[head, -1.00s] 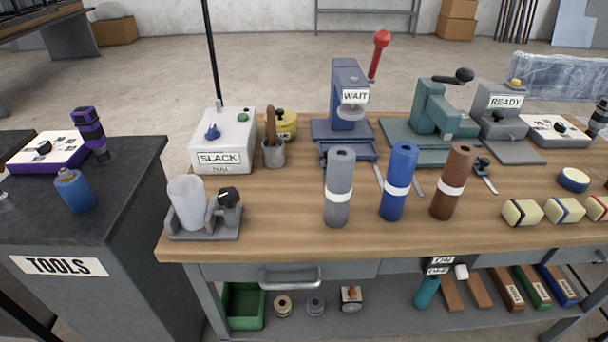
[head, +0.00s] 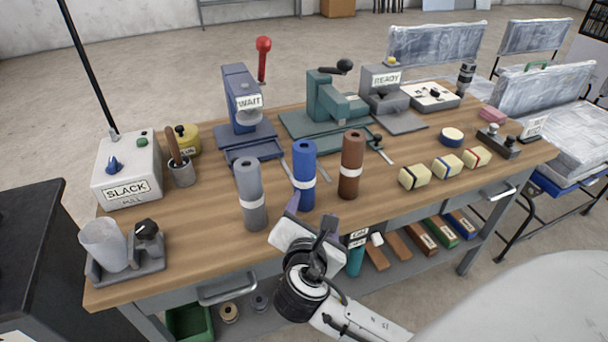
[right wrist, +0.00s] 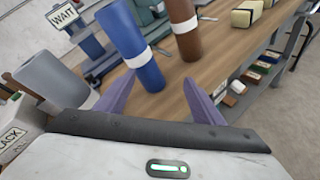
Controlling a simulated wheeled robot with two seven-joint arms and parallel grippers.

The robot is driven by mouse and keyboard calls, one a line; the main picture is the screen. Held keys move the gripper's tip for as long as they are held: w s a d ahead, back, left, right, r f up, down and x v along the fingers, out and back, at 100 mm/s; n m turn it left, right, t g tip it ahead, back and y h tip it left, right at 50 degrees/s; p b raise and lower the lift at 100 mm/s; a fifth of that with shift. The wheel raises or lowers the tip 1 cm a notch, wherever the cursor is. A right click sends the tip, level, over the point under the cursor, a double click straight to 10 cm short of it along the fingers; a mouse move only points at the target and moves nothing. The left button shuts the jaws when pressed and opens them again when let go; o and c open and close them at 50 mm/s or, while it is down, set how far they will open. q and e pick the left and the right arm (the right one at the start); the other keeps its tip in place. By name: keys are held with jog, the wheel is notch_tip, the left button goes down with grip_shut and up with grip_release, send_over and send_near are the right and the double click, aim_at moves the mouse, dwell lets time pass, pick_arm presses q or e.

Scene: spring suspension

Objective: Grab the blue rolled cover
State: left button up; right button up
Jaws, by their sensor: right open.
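The blue rolled cover (head: 304,178) stands upright on the wooden workbench with a white band around its middle. A grey roll (head: 251,190) stands to its left and a brown roll (head: 351,160) to its right. My right gripper (head: 308,222) is open and empty, at the bench's front edge just in front of the blue roll. In the right wrist view the blue roll (right wrist: 128,45) stands ahead of the two spread fingers (right wrist: 150,98), nearer the left finger, and apart from them as far as I can tell. My left gripper is not in view.
The grey roll is close on one side and the brown roll (right wrist: 183,25) on the other. Behind stand a blue-grey press (head: 238,100) marked WAIT and a green press (head: 325,105). Striped cream blocks (head: 415,176) lie to the right.

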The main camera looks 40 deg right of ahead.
aim_at(303, 160)
jog(key=w+r+n+t+h, duration=0.1)
jog(key=r+n, duration=0.1)
jog(key=w+r+n+t+h, duration=0.1)
jog(key=w+r+n, duration=0.1)
jog(key=r, duration=0.1)
jog(key=w+r+n, duration=0.1)
jog(key=r, duration=0.2)
jog(key=shift+w+r+n+t+h, duration=0.2)
jog(key=shift+n+t+h, duration=0.2)
jog(key=x, duration=0.3)
jog(key=shift+w+d, duration=0.25)
jog(key=shift+w, duration=0.05)
jog(key=shift+f+p+x, duration=0.1)
jog(key=shift+p+x, duration=0.05)
jog(key=shift+x, duration=1.4)
jog(key=shift+f+p+x, duration=0.15)
jog(key=shift+x, duration=1.4)
jog(key=shift+c, duration=0.2)
jog(key=c, duration=1.5)
